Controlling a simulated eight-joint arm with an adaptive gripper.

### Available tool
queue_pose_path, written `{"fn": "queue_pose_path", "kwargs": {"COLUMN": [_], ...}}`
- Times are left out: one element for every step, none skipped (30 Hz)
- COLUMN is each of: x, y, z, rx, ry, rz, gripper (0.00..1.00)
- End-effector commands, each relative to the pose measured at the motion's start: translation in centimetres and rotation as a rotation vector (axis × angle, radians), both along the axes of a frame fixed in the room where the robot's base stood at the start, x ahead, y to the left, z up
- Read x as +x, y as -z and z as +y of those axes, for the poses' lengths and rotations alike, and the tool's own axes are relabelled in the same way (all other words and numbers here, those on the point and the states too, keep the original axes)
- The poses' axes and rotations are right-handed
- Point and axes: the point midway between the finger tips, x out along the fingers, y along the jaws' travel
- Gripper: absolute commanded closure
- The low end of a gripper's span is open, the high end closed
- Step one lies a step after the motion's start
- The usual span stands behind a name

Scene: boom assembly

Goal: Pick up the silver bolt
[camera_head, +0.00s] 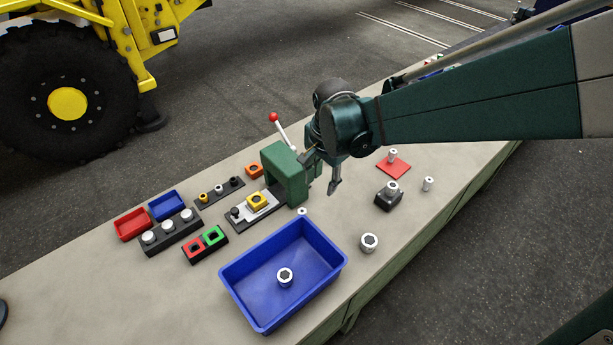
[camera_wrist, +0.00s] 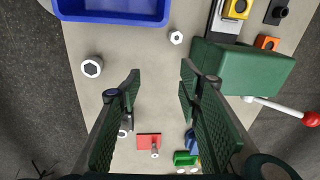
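Several silver bolt-like pieces are in view; I cannot tell which one the task means. A large silver bolt with a hex socket (camera_head: 369,243) stands on the bench right of the blue bin; it also shows in the wrist view (camera_wrist: 92,68). A small silver bolt (camera_head: 302,211) is just behind the bin, also in the wrist view (camera_wrist: 176,37). Another silver bolt (camera_head: 285,277) is inside the bin. My gripper (camera_head: 334,187) hangs above the bench between the green vise and the black block. In the wrist view its fingers (camera_wrist: 160,72) are apart with nothing between them.
The blue bin (camera_head: 235,297) is at the front. The green vise (camera_head: 285,172) with its red-knobbed lever is close left of my gripper. A black block (camera_head: 385,201) and a red plate (camera_head: 398,169) carry silver pieces. Small trays and holders are further left.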

Motion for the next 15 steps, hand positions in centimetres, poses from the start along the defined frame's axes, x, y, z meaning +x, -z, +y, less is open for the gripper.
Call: {"fn": "queue_pose_path", "kwargs": {"x": [0.3, 0.4, 0.5, 0.6, 0.7, 0.8, 0.9, 0.9, 1.0, 1.1, 1.0, 1.1, 1.1, 1.1, 1.1], "y": [0.7, 1.1, 1.7, 2.1, 2.5, 3.0, 3.4, 3.8, 4.3, 4.6, 5.0, 5.4, 5.6, 5.8, 6.1], "z": [0.9, 1.3, 1.8, 2.2, 2.6, 3.1, 3.5, 3.9, 4.3, 4.6, 4.9, 5.3, 5.5, 5.7, 5.9], "rx": [-0.002, -0.003, -0.005, -0.007, -0.009, -0.012, -0.013, -0.016, -0.019, -0.02, -0.022, -0.025, -0.027, -0.028, -0.03], "ry": [0.012, 0.022, 0.036, 0.045, 0.056, 0.067, 0.077, 0.086, 0.098, 0.106, 0.114, 0.122, 0.128, 0.134, 0.14], "rz": [0.011, 0.017, 0.028, 0.034, 0.041, 0.05, 0.057, 0.064, 0.071, 0.076, 0.081, 0.087, 0.091, 0.094, 0.097], "gripper": [0.65, 0.65, 0.65, 0.65, 0.65, 0.65, 0.65, 0.65, 0.65, 0.65, 0.65, 0.65, 0.65, 0.65, 0.65]}}
